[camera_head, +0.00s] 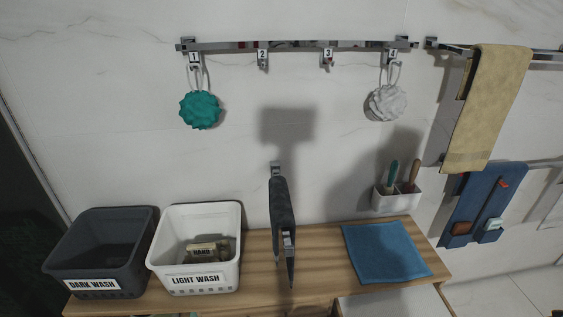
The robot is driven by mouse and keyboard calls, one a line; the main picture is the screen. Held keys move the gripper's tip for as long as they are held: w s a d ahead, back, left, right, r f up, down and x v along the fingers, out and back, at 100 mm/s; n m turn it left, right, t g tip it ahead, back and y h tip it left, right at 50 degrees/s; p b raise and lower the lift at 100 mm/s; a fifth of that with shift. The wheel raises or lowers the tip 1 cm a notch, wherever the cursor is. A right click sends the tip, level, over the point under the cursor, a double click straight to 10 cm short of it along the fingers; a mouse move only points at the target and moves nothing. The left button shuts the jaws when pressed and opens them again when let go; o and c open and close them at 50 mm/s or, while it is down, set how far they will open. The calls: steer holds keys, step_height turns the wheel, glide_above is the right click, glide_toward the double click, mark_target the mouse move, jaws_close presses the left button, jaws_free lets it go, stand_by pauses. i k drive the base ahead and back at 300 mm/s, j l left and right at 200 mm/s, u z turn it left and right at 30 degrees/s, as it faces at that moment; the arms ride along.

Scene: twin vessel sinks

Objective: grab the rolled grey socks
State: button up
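I cannot pick out the rolled grey socks for certain. The white LIGHT WASH bin (168,252) holds a beige block marked with dark letters (202,252) and a small olive-grey lump (223,246) beside it. I cannot tell whether that lump is the socks. My gripper (290,274) appears as a narrow, dark grey and metal shape in the middle, pointing down over the wooden counter, right of the white bin. It is seen edge-on, so its finger opening does not show. No held thing is visible.
The DARK WASH bin (57,257) stands at the left and looks empty. A hook rail (295,46) holds green (200,110) and white (387,103) puffs.

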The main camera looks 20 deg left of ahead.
mark_target(111, 262)
steer(key=i+j+u, duration=0.1)
steer(key=j, duration=0.25)
steer(key=i+j+u, duration=0.15)
steer(key=j, duration=0.2)
steer(key=i+j+u, duration=0.1)
steer(key=i+j, duration=0.15)
steer(key=u, duration=1.65)
